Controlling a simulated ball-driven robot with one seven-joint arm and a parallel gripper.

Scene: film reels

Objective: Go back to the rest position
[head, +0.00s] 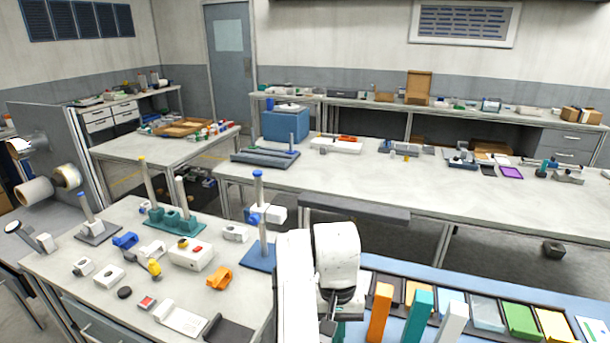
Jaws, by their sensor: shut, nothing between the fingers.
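My white arm rises from the bottom middle of the head view, folded at a joint, between the left table and the blue surface at the right. My gripper (328,328) shows as a small dark shape below the arm's rounded white housing, near the bottom edge. It is shut and holds nothing. The arm hides part of it. An orange block (380,312) and a teal block (418,316) stand upright just to its right, apart from it as far as I can tell.
The left table (225,318) carries stands with posts, an orange clamp (219,279) and a white box (191,255). A blue-based post stand (259,253) is close to my arm's left. A white block (450,326) and several coloured slabs line the right. A long bench (330,178) lies behind.

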